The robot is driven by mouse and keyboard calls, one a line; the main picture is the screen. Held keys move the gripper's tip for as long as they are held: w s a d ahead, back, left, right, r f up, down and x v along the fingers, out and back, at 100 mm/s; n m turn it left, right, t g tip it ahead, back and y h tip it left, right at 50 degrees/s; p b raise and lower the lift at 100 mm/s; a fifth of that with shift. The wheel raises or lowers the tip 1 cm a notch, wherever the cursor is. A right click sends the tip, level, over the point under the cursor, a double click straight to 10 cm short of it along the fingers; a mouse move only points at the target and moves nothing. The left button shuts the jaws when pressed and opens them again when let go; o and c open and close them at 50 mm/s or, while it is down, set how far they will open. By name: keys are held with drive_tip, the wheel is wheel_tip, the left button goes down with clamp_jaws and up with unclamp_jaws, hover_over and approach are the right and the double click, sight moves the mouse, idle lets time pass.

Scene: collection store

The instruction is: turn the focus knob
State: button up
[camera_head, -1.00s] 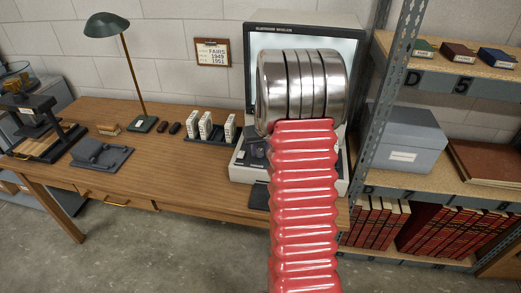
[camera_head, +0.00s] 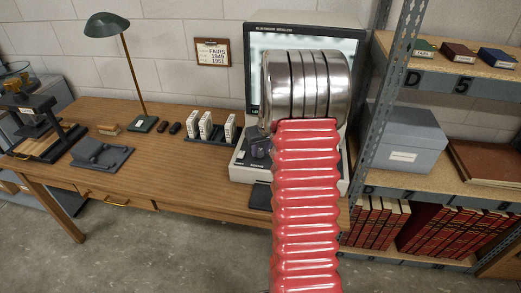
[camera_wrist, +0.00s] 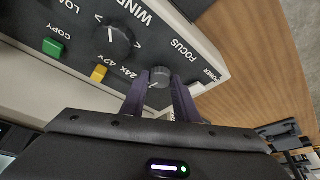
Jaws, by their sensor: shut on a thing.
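The focus knob (camera_wrist: 160,76) is a small dark round knob under the FOCUS label on the reader's control panel (camera_wrist: 203,82) in the wrist view. My gripper (camera_wrist: 158,84) has its two purple-grey fingers closed around the knob, one on each side. In the head view the microfilm reader (camera_head: 255,32) stands at the right end of the desk with its screen lit. My red arm and its metal wrist hide most of the screen and much of the panel there. The knob itself is hidden in that view.
The panel also bears a large WIND knob (camera_wrist: 112,42), a green COPY button (camera_wrist: 53,47) and a yellow button (camera_wrist: 99,74). White film boxes (camera_head: 206,125) stand in a rack left of the reader. A metal shelf (camera_head: 385,90) is close on the right. The desk (camera_head: 170,170) is clear in front.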

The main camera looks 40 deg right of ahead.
drive_tip(key=shift+d+n+y, duration=0.15)
drive_tip(key=shift+n+y, duration=0.45)
drive_tip(key=shift+n, duration=0.9)
drive_tip(key=shift+d+n+y, duration=0.1)
drive_tip(key=shift+n+y, duration=0.5)
drive_tip(key=shift+n, duration=0.9)
drive_tip(key=o, duration=1.1)
drive_tip(key=shift+c, duration=0.2)
drive_tip(key=v, duration=1.3)
drive_tip(key=shift+s+d+r, duration=0.15)
drive_tip(key=shift+r, duration=0.2)
